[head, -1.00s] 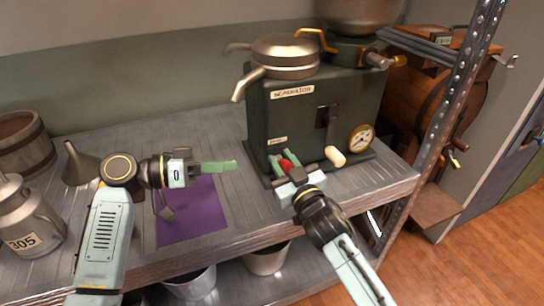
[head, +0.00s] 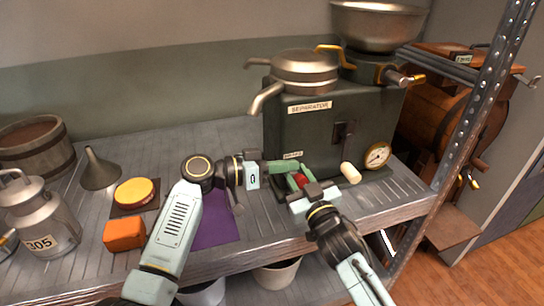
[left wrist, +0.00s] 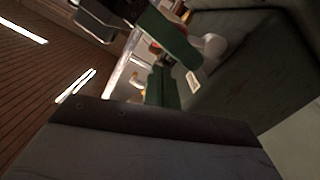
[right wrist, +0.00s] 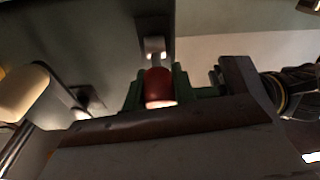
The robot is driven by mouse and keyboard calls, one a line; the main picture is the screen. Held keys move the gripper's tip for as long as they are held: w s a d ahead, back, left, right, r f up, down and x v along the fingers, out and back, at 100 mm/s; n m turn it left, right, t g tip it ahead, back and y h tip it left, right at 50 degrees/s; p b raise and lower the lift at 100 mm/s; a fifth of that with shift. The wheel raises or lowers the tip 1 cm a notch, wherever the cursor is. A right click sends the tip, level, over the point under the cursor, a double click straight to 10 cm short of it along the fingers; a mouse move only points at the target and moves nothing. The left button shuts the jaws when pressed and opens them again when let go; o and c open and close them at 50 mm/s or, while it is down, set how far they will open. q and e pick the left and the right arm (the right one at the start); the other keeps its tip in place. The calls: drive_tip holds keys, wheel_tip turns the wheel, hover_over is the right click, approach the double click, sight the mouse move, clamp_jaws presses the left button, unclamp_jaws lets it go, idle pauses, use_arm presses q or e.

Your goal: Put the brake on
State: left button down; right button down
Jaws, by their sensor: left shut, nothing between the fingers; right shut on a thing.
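The dark green separator (head: 345,125) stands on the metal shelf, with a small brake label (head: 293,155) low on its front. Below the label, a red brake knob (head: 302,181) sits between the green fingers of my right gripper (head: 300,180), which is shut on it. In the right wrist view the red knob (right wrist: 159,86) ends a metal lever, with a green finger on each side. My left gripper (head: 282,167) is shut and empty, its fingers just above and left of the knob, close to the separator front. Whether it touches anything is unclear.
A crank with a cream handle (head: 350,173) and a gauge (head: 377,155) are right of the knob. A purple mat (head: 215,222), orange block (head: 124,235), yellow round (head: 135,192), funnel (head: 99,170) and milk can (head: 38,215) are to the left. A metal post (head: 480,100) stands right.

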use_arm(q)
drive_tip(key=shift+s+d+f, duration=0.2)
drive_tip(key=shift+f, duration=0.45)
